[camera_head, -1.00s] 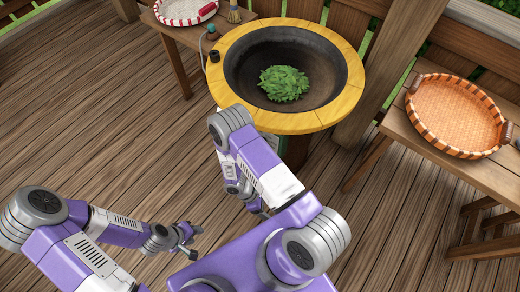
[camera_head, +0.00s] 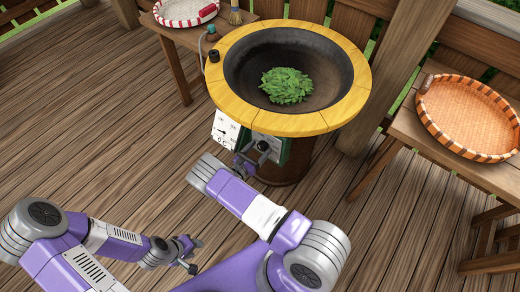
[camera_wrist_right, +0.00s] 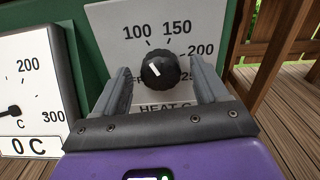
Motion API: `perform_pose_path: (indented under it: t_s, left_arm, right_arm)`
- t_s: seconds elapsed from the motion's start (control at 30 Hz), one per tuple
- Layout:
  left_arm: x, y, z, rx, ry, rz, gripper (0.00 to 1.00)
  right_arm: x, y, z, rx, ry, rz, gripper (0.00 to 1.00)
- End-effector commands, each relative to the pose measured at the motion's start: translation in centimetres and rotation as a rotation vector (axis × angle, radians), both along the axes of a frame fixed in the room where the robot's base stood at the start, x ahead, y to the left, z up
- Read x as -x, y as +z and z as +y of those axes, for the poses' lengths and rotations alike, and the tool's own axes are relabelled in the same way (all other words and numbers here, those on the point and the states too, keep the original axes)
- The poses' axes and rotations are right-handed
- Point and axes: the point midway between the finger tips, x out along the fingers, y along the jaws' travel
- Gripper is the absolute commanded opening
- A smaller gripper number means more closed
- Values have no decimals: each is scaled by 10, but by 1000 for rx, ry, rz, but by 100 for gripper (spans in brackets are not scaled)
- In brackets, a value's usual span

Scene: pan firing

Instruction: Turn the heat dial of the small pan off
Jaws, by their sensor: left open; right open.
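The heat dial is a round black knob (camera_wrist_right: 160,70) on a white panel marked 100, 150, 200 and "HEAT C". Its white mark points up and left. Some lettering beside it is partly covered. The knob also shows below the pan rim in the head view (camera_head: 262,146). My right gripper (camera_wrist_right: 163,88) is open, one finger on each side of the knob, with gaps visible. The pan (camera_head: 334,80) has a dark bowl, a yellow rim and green leaves (camera_head: 286,85) inside. My left gripper (camera_head: 193,256) is open and empty above the floor, away from the pan.
A white gauge (camera_wrist_right: 28,85) reading "0 C" sits left of the dial panel. A bench at the right holds a woven basket tray (camera_head: 465,112). A side table at the back left holds a red-and-white tray (camera_head: 183,12) and a brush (camera_head: 235,14). Wooden floor lies clear at left.

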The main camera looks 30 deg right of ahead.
Motion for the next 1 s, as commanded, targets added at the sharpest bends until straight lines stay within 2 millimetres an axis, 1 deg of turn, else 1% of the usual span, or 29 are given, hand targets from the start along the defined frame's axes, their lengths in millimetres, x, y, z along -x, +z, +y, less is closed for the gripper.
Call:
perform_pose_path:
  t_s: [0.03, 0.13, 0.4, 0.47, 0.6, 0.77, 0.8, 1.0]
  left_arm:
    - [0, -2, 0, 0, 0, 0, 43]
    - [0, -2, 0, 0, 0, 0, 43]
    - [0, -2, 0, 0, 0, 0, 43]
    - [0, -2, 0, 0, 0, 0, 43]
    - [0, -2, 0, 0, 0, 0, 43]
    - [0, -2, 0, 0, 0, 0, 43]
    - [0, -2, 0, 0, 0, 0, 43]
    - [0, -3, 0, 0, 0, 0, 43]
  right_arm:
    - [-2, -1, -5, 0, -1, 0, 73]
    - [-4, 0, -10, 0, 0, 0, 73]
    - [-4, 0, -12, -1, -1, 0, 73]
    - [-4, 0, -12, -1, -1, 0, 65]
    - [-4, 0, -12, -1, -1, 0, 44]
    - [-4, 0, -12, -1, -1, 0, 19]
    - [-4, 0, -12, 0, -1, 1, 17]
    - [-4, -1, -11, 6, -1, 16, 17]
